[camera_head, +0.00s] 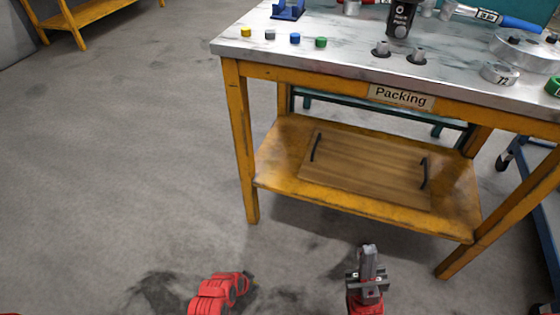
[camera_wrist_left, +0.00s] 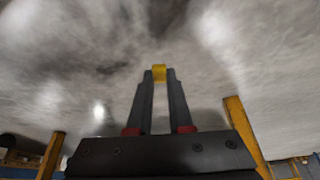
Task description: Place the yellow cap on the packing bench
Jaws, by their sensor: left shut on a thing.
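A yellow cap (camera_wrist_left: 159,73) is between the two fingertips of my left gripper (camera_wrist_left: 159,76) in the left wrist view, and the gripper is shut on it. In the head view my left gripper (camera_head: 249,280) is low, over the floor in front of the bench; its fingers and the held cap are hardly visible there. The packing bench (camera_head: 330,65) has a pale marbled top, yellow legs and a "Packing" label. Another yellow cap (camera_head: 246,31) stands near its left edge. My right gripper (camera_head: 368,258) is low in front of the bench; its finger gap is unclear.
A grey cap (camera_head: 270,34), blue cap (camera_head: 295,38) and green cap (camera_head: 321,42) stand in a row with the yellow one. Metal parts (camera_head: 382,48), a black bottle (camera_head: 401,18) and rings (camera_head: 500,73) occupy the right side. A wooden tray (camera_head: 365,170) lies on the lower shelf.

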